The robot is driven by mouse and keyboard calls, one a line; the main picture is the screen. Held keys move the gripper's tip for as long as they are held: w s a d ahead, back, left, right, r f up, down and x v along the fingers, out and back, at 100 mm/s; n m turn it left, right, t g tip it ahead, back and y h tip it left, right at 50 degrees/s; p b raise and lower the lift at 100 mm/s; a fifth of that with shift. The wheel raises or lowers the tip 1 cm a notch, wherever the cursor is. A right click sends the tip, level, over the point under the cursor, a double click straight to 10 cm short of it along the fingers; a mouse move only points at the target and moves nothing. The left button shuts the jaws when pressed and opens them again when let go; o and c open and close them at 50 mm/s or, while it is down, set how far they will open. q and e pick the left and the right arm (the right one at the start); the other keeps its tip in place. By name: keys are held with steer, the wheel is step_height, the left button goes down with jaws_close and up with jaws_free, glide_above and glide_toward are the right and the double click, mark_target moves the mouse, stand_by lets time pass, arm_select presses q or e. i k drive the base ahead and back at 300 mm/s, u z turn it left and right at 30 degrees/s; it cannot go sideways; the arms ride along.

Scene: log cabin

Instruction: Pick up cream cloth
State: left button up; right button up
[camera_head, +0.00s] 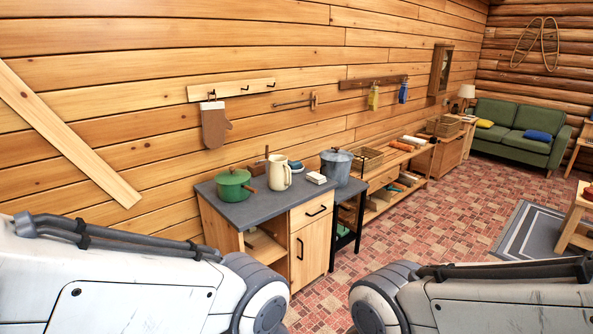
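A small pale folded-looking item (316,178) lies on the dark counter top, between the cream pitcher and the grey pot. It may be the cream cloth, but it is too small to tell for sure. A pale roll (413,140) lies on the low wooden shelf further back; I cannot tell whether it is cloth. Parts of my two arms fill the lower left and lower right, in front of the counter. Neither gripper is in view.
The counter (250,210) holds a green pot (234,187), a cream pitcher (279,173) and a grey lidded pot (336,164). A brown mitt (214,126) hangs above. A low shelf (385,172) runs along the wall toward a green sofa (513,139).

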mark_target(314, 177)
steer(key=z, duration=0.6)
steer(key=i, duration=1.3)
steer(key=z, duration=0.6)
steer(key=i, duration=1.8)
steer(key=u, duration=0.95)
steer(key=i, duration=1.25)
steer(key=u, duration=0.7)
